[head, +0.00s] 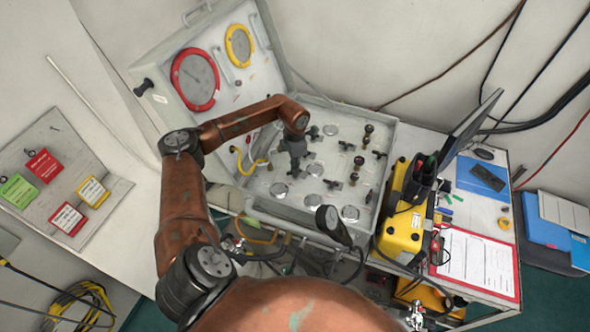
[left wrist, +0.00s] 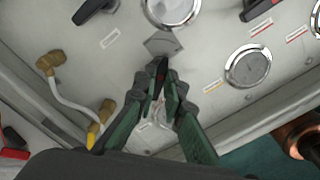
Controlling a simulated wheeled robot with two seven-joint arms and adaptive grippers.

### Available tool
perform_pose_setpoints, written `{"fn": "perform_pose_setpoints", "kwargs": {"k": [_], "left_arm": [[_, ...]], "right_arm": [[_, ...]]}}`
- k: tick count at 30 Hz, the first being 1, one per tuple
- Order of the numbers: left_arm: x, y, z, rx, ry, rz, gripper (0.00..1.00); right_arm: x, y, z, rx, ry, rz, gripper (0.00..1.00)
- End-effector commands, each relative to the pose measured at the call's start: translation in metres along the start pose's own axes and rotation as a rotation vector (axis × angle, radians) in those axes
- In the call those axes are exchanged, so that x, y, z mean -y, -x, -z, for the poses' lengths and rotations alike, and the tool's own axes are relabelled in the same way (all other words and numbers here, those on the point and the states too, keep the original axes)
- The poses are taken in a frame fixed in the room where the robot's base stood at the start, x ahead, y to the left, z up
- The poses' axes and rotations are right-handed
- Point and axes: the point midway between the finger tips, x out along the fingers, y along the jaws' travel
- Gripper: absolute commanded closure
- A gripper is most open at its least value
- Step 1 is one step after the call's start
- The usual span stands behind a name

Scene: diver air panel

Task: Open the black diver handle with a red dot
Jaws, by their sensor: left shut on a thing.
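My left gripper (head: 295,165) reaches down from above onto the lower left part of the grey diver air panel (head: 376,210). In the left wrist view its green fingers (left wrist: 160,100) are shut around a small black handle (left wrist: 161,72) with a red dot on it. In the head view the gripper hides this handle. My right gripper is not seen in either view.
Other black handles, one at upper right (left wrist: 258,9), and round gauges (left wrist: 248,65) surround the grip. A brass fitting with a white hose (left wrist: 49,62) lies left. A yellow case (head: 403,232) stands right of the panel. The raised lid (head: 213,60) stands behind.

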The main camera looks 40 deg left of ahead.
Motion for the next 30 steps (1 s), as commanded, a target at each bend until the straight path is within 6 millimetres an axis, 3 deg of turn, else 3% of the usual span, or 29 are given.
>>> {"fn": "perform_pose_setpoints", "kwargs": {"k": [18,30], "left_arm": [[-0.001,0.001,0.0,0.004,0.573,-0.004,1.0],[0.0,0.002,0.0,0.005,0.806,-0.002,1.0]], "right_arm": [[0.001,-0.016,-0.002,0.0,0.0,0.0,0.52],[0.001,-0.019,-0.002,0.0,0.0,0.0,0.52]]}}
